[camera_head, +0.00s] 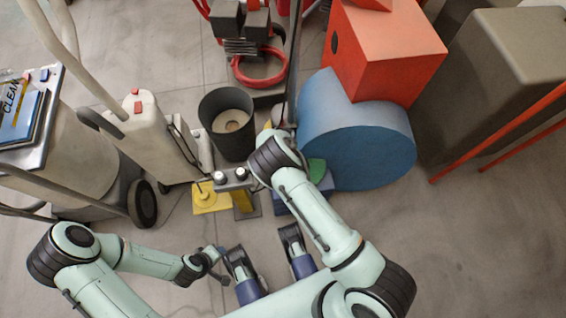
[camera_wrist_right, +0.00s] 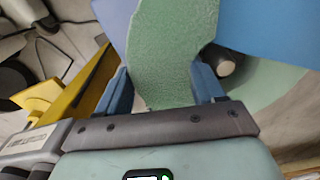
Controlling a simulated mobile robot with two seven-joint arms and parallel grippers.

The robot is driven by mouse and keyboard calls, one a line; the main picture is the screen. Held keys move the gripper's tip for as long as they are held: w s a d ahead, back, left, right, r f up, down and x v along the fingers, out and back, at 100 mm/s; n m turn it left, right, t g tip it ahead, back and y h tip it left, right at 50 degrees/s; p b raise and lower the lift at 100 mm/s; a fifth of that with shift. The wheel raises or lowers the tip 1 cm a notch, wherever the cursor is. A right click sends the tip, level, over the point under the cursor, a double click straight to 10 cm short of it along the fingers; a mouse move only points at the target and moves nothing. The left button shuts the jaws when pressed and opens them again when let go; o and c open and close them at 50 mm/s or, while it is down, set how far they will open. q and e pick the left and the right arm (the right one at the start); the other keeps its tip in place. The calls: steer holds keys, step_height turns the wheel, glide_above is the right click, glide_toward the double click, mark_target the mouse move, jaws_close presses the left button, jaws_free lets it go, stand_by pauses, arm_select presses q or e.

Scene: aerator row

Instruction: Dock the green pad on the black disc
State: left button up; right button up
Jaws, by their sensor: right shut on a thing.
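In the right wrist view, the green pad (camera_wrist_right: 165,60) is a rough-surfaced green piece between the two blue fingers of my right gripper (camera_wrist_right: 162,90), which is shut on it. In the head view the right wrist hides the fingers; a green piece (camera_head: 316,170) shows beside it, above a blue block (camera_head: 318,189). I cannot pick out the black disc with certainty in either view. My left gripper (camera_head: 221,264) is low in the head view, its fingers apart and empty, away from the pad.
A big blue cylinder (camera_head: 357,140) and red box (camera_head: 385,52) stand right. A white machine (camera_head: 150,135) is left. Floor at lower right is clear.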

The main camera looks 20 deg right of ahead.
steer(key=shift+f+b, duration=0.4)
steer(key=shift+f, duration=0.3)
steer(key=o, duration=0.8)
